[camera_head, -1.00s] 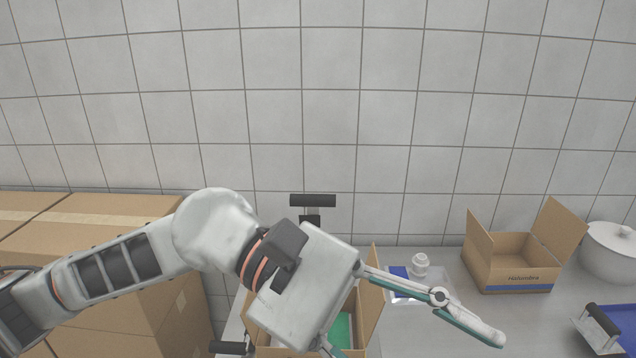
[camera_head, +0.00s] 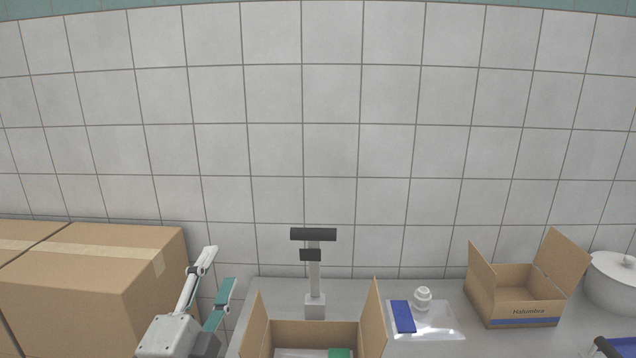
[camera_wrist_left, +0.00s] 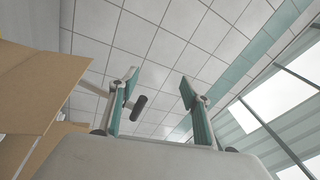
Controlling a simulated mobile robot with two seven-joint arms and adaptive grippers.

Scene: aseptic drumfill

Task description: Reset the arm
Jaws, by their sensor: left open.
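My left gripper (camera_head: 218,268) is at the lower left of the head view, between the stacked cartons and the open box on the table. Its fingers point up and stand apart with nothing between them. In the left wrist view the two fingers of the left gripper (camera_wrist_left: 160,85) are also spread and empty, with tiled wall beyond them. Most of my left arm is below the head view. My right gripper is not in view.
Large cartons (camera_head: 90,275) stand close at left.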

